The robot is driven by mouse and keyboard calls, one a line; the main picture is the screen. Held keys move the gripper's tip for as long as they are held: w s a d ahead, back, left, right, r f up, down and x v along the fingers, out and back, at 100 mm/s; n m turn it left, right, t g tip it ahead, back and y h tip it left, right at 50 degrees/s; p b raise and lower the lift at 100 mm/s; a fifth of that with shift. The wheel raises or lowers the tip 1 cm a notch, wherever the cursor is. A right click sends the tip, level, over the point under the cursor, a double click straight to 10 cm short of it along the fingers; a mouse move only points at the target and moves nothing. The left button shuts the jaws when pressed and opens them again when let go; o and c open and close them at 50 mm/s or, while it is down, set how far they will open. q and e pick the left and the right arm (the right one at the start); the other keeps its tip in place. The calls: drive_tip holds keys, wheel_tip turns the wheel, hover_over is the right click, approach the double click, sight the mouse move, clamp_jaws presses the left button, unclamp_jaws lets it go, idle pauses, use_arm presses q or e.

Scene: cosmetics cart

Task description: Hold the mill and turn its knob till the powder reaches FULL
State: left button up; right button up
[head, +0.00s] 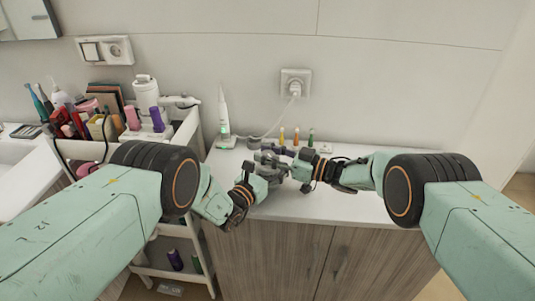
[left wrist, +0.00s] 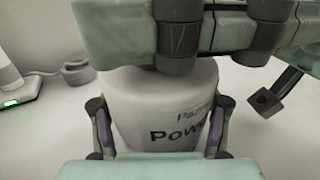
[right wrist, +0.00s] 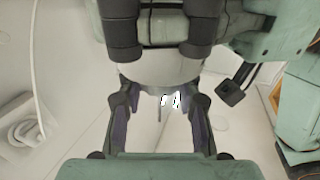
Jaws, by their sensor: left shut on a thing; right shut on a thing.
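The mill (left wrist: 155,100) is a pale grey, rounded body with dark lettering, partly readable as "Powder", in the left wrist view. The fingers of my left gripper (left wrist: 160,128) are closed on its two sides. In the head view my left gripper (head: 268,176) and right gripper (head: 296,166) meet over the cabinet top and cover most of the mill. In the right wrist view my right gripper (right wrist: 161,108) is shut around a grey rounded part (right wrist: 160,72) with white marks, seemingly the knob end. The powder level and the FULL mark cannot be seen.
The white cabinet top (head: 345,205) is mostly clear in front. Behind the grippers stand small coloured bottles (head: 296,136) and a white toothbrush-like device (head: 223,115). A cable runs to the wall socket (head: 296,82). A cart (head: 190,128) with cosmetics stands at left.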

drive_tip(key=shift+g, duration=0.3)
drive_tip(key=o, duration=1.2)
drive_tip(key=shift+d, duration=0.1)
drive_tip(key=v, duration=1.2)
drive_tip(key=shift+s+f, duration=0.1)
